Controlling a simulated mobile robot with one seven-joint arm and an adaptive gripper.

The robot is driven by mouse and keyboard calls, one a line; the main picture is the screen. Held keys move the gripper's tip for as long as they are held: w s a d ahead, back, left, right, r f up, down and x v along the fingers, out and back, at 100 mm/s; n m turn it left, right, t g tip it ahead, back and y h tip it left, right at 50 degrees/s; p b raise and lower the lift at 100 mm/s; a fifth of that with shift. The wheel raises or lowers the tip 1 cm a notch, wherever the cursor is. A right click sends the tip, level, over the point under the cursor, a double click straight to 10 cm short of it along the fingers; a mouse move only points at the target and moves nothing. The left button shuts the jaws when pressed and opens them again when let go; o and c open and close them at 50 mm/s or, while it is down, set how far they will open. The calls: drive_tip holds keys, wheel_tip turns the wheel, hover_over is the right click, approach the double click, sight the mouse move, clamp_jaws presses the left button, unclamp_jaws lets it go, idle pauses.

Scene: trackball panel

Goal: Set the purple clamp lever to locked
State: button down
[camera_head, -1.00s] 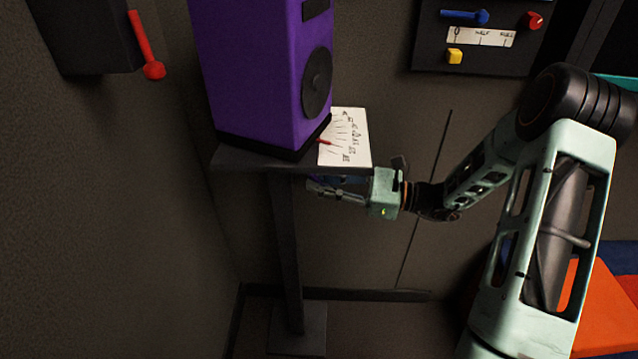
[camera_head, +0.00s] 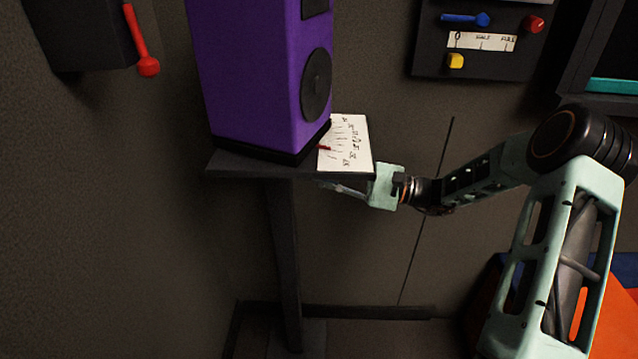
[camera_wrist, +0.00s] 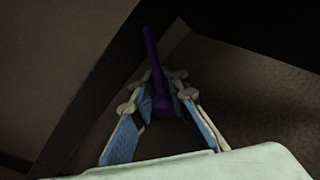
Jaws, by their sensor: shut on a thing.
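The purple clamp lever (camera_wrist: 156,70) shows in the wrist view as a thin bar with a rounded knob end. My gripper (camera_wrist: 160,98) has its two fingers on either side of the knob end and is shut on it. In the head view my gripper (camera_head: 335,187) is under the right edge of the dark stand's top (camera_head: 235,165). The lever is hidden there. Its pivot and any locked marking cannot be made out.
A purple speaker-like box (camera_head: 250,75) stands on the stand, beside a white scale card (camera_head: 348,143) with a red pointer. A wall panel (camera_head: 480,65) with a blue lever is at the upper right. A red lever (camera_head: 142,45) hangs at the upper left.

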drive_tip(key=n, duration=0.2)
drive_tip(key=w+r+n+b, duration=0.1)
drive_tip(key=n, duration=0.1)
drive_tip(key=shift+d+g, duration=0.15)
drive_tip(key=shift+g, duration=0.15)
drive_tip(key=shift+w+r+n+g+y+b, duration=0.2)
drive_tip(key=shift+r+n, duration=0.25)
drive_tip(key=shift+n, duration=0.35)
drive_tip(key=shift+w+r+n+g+y+b, duration=0.15)
drive_tip(key=shift+r+n, duration=0.25)
drive_tip(key=shift+n, duration=0.4)
drive_tip(key=c, duration=2)
unclamp_jaws()
drive_tip(key=shift+c, duration=0.2)
drive_tip(key=shift+s, duration=0.1)
drive_tip(key=d+f, duration=0.1)
drive_tip(key=d, duration=1.1)
drive_tip(key=shift+s+f, duration=0.35)
drive_tip(key=shift+f, duration=0.05)
drive_tip(key=shift+a, duration=0.1)
